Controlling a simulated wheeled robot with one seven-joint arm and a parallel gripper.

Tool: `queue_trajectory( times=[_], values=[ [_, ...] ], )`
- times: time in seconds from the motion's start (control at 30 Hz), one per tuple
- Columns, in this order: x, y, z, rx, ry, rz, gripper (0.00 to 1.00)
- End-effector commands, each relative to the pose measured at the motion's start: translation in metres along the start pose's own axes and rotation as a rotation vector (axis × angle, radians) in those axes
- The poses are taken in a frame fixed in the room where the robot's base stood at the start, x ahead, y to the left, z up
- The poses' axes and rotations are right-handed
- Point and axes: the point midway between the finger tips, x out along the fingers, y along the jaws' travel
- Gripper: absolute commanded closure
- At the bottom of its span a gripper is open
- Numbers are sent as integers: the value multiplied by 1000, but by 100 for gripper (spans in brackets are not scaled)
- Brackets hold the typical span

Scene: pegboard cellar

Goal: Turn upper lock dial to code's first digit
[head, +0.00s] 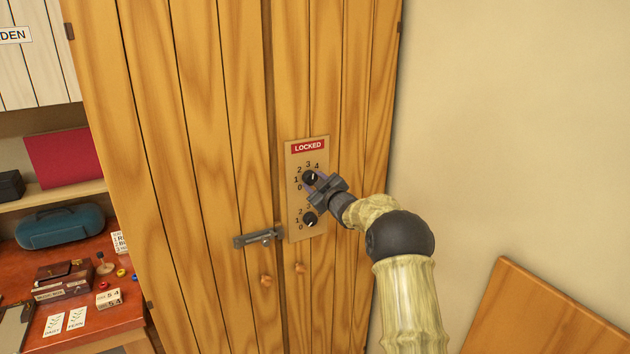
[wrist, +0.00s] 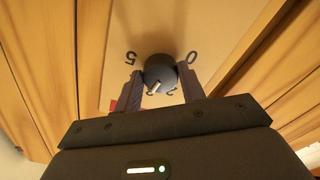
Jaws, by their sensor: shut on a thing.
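The upper lock dial (head: 309,177) is a black knob on a tan lock plate (head: 294,234) on the wooden cabinet. Digits 0, 1, 2, 3 and 4 show around it; others are hidden by my gripper. My gripper (head: 316,181) is shut on this dial. In the wrist view the fingers sit on both sides of the dial (wrist: 160,70), between an upside-down 5 and 0. A pale pointer line shows on the knob; the digit it points to cannot be told. The lower dial (head: 310,219) is just below, free. A red sign (head: 307,146) above reads LOCKED.
A grey latch (head: 258,238) crosses the gap between the cabinet doors, above two wooden knobs (head: 299,268). A wooden board (head: 545,315) is at lower right.

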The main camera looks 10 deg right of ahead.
Motion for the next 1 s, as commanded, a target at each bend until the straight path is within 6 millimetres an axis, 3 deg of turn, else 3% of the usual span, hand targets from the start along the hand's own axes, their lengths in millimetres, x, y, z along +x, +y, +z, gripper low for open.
queue_trajectory(
  times=[1.0],
  values=[
    [0,-4,0,969,-5,0,83]
  ],
)
